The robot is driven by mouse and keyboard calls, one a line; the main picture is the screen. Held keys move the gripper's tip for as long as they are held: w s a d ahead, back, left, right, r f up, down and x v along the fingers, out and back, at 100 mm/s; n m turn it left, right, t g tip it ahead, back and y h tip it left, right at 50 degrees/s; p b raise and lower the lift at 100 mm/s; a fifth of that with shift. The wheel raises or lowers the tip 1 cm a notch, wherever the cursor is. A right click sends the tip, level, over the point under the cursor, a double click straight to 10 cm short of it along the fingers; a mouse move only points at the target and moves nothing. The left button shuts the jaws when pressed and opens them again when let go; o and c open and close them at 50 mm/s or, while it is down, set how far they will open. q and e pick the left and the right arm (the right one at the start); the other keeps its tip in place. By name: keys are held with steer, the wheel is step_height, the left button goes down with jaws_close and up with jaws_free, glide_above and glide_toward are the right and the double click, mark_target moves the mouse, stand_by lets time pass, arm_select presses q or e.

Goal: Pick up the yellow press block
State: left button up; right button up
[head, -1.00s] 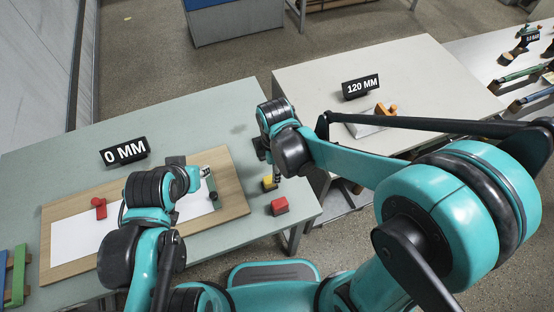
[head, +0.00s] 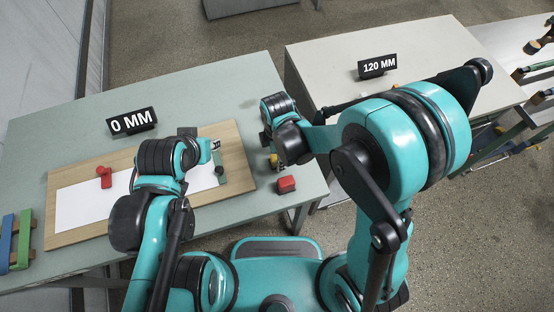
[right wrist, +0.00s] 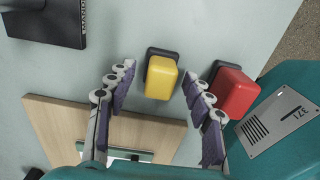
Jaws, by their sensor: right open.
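The yellow press block (right wrist: 161,77), on a dark base, sits on the green table between the fingers of my right gripper (right wrist: 159,74) in the right wrist view. The fingers are open, one on each side, with a gap showing on both sides of the block. In the head view, my right gripper (head: 270,148) is low over the table and the yellow block (head: 274,160) is mostly hidden by it. My left gripper (head: 207,151) is over the wooden board beside a green bar (head: 220,173); its fingers are hidden by its wrist.
A red block (head: 286,185) stands close beside the yellow one; it also shows in the right wrist view (right wrist: 232,93). The wooden board (head: 236,155) bears white paper (head: 80,205) and a red piece (head: 104,176). A 0 MM sign (head: 132,120) stands behind. A 120 MM table (head: 420,48) is at right.

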jaws_close()
steer(key=shift+r, duration=0.1)
step_height(320, 180, up, 4)
steer(key=shift+r+p, duration=0.1)
steer(key=shift+p, duration=0.8)
steer(key=s+d+r+p, duration=0.3)
steer(key=s+d+r, duration=0.3)
steer(key=d, duration=0.3)
steer(key=shift+s+d+r, duration=0.25)
steer(key=shift+s+r, duration=0.1)
steer(key=shift+s, duration=0.1)
steer(key=c, duration=1.1)
jaws_free()
